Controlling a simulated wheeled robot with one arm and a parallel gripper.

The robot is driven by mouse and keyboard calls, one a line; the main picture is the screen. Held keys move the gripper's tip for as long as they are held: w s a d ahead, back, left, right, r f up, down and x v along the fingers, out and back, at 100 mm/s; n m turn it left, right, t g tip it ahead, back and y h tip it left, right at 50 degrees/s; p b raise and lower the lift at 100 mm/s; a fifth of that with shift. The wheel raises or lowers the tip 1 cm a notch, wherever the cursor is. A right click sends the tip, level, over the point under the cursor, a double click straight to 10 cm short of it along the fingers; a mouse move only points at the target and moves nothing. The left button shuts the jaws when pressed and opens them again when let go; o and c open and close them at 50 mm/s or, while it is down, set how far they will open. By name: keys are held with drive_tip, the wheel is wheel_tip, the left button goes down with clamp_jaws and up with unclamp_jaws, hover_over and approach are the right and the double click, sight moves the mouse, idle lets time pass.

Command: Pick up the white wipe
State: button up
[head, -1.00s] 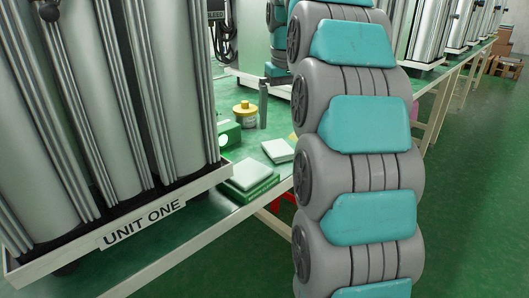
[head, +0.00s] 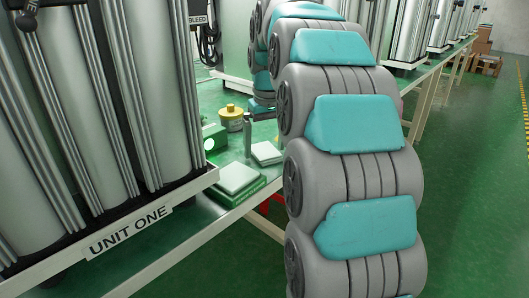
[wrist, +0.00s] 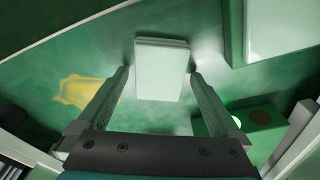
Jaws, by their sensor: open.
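The white wipe (head: 266,153) is a flat, pale folded pad lying on the green bench top. In the wrist view the wipe (wrist: 162,70) sits ahead of and between my two fingers, and looks like stacked layers. My gripper (wrist: 158,77) is open, with a finger toward each side of the wipe and nothing held. In the head view one dark finger stands upright just behind and left of the wipe; my arm hides much of the rest. Whether the fingertips touch the bench I cannot tell.
Another white pad lies on a green box (head: 232,191) near the bench's front edge; the box also shows in the wrist view (wrist: 233,45). A yellow-lidded jar (head: 231,115) and a green block (head: 213,137) stand behind. The UNIT ONE column rack (head: 125,232) is at left.

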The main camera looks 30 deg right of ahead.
sight(264, 149)
drive_tip(key=shift+f, duration=0.2)
drive_tip(key=c, duration=1.3)
drive_tip(key=shift+c, duration=0.2)
drive_tip(key=shift+r, duration=0.1)
drive_tip(key=shift+r, duration=1.65)
drive_tip(key=s+d+b, duration=0.1)
drive_tip(key=s+d, duration=0.1)
drive_tip(key=s, duration=0.5)
drive_tip(key=s+d+r+b, duration=0.1)
drive_tip(key=s+d, duration=0.1)
drive_tip(key=s, duration=0.6)
drive_tip(key=shift+s+d+r, duration=0.2)
drive_tip(key=shift+d+r, duration=0.05)
drive_tip(key=shift+r, duration=0.05)
